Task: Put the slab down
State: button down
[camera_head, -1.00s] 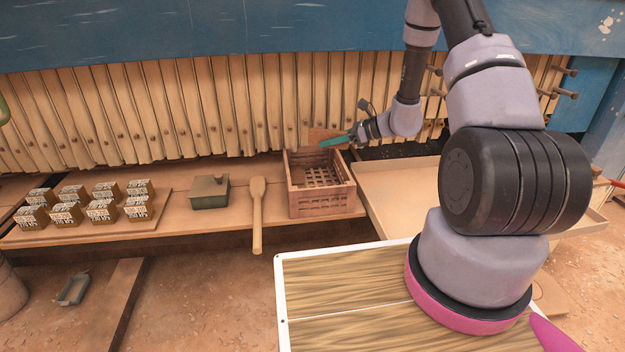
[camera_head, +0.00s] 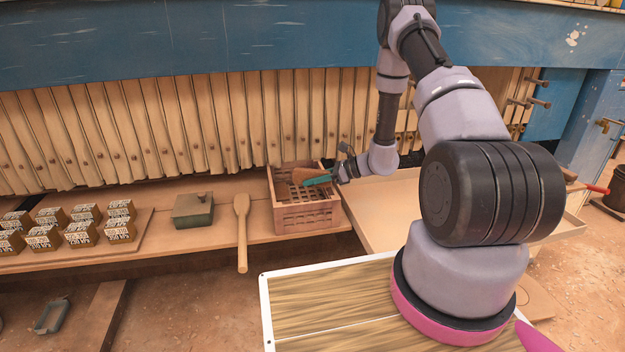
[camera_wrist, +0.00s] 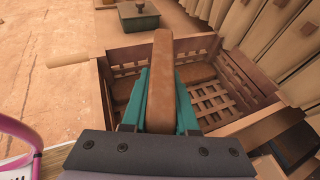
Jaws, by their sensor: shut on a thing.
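My gripper (camera_head: 318,180) has teal fingers and is shut on a brown slab (camera_head: 303,173). In the wrist view the slab (camera_wrist: 162,85) stands on edge between the two fingers (camera_wrist: 162,100), its far end pointing away from me. The slab and fingertips are over the slatted wooden crate (camera_head: 306,217), near its upper rim. The wrist view also shows the crate (camera_wrist: 107,92) with its grid floor below. Another brown piece (camera_wrist: 197,73) seems to lie inside the crate at the far side. Whether the held slab touches the crate I cannot tell.
A wooden paddle (camera_head: 242,235) and a green lidded box (camera_head: 192,209) lie left of the crate. Several printed blocks (camera_head: 80,233) stand on a board further left. A shallow wooden tray (camera_head: 390,210) is to the right. Hanging plates (camera_head: 220,120) line the back.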

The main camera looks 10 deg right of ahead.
jog(key=shift+f, duration=0.45)
jog(key=c, duration=0.7)
grip_release()
